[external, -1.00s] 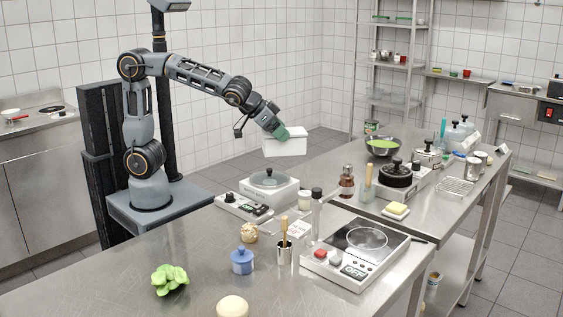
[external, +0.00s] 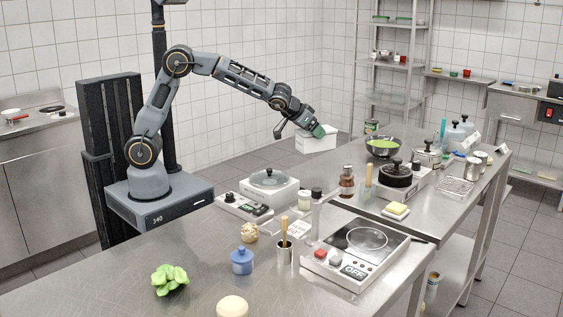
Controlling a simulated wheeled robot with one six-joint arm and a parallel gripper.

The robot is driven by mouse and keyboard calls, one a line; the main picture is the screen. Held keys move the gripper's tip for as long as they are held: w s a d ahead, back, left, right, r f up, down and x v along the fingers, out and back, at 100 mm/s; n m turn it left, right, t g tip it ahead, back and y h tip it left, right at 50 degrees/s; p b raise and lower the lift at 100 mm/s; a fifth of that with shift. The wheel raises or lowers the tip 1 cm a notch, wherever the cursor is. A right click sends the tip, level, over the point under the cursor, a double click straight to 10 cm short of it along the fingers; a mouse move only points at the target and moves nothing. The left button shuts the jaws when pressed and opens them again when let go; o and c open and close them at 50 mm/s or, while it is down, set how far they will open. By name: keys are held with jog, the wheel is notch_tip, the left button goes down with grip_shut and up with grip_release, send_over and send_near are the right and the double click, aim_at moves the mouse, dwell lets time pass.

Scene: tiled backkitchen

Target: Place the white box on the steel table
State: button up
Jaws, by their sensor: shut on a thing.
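The white box (external: 315,145) hangs in my gripper (external: 318,131), near the far left end of the rear steel table (external: 318,170). My gripper is shut on the box near its top, with green fingertips against it. The box looks roughly level. I cannot tell whether it is over the table top or just beyond its edge. A second steel table (external: 120,275) fills the foreground.
A metal bowl with green contents (external: 383,147), a can (external: 371,126), a dark lidded pot (external: 397,174) and a brown bottle (external: 346,181) stand on the rear table. Its far left part looks bare. A wire shelf (external: 390,65) stands behind.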

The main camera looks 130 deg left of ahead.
aim_at(304, 132)
jog(key=x, duration=0.4)
jog(key=d+x, duration=0.1)
jog(key=shift+w+a+f, duration=0.3)
jog(key=shift+w+f, duration=0.25)
jog(key=shift+f, duration=0.05)
jog(key=shift+w+a+f, duration=0.1)
jog(key=shift+a+f, duration=0.05)
jog(key=shift+f, duration=1.55)
jog(key=shift+f+b, duration=0.15)
jog(key=shift+b, duration=0.25)
jog(key=o, duration=1.1)
jog(key=shift+r, duration=0.3)
jog(key=b+v, duration=0.1)
jog(key=v, duration=1.1)
jog(key=shift+d+f, duration=0.2)
jog(key=shift+d, duration=0.05)
